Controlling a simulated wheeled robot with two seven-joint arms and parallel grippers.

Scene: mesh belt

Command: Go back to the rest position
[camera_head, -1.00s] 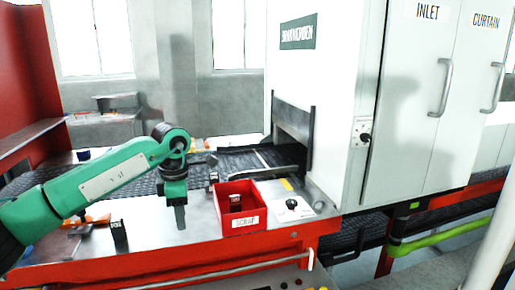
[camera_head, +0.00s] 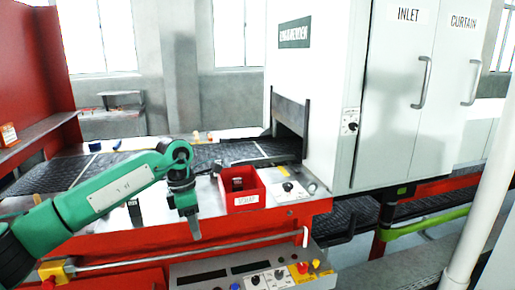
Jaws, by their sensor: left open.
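My left arm, green, comes in from the left in the head view. Its gripper (camera_head: 192,222) points down over the front edge of the metal work surface, left of the red scrap bin, and is apart from it. The jaws are open, and nothing shows between them. The red scrap bin (camera_head: 243,201) stands on the surface with a small dark item (camera_head: 238,184) inside. My right gripper is not in view.
A dark mesh belt (camera_head: 85,168) runs behind the surface into the opening of a white machine (camera_head: 318,100). A control panel (camera_head: 255,275) with knobs sits below at the front. A pale post (camera_head: 480,180) stands at right.

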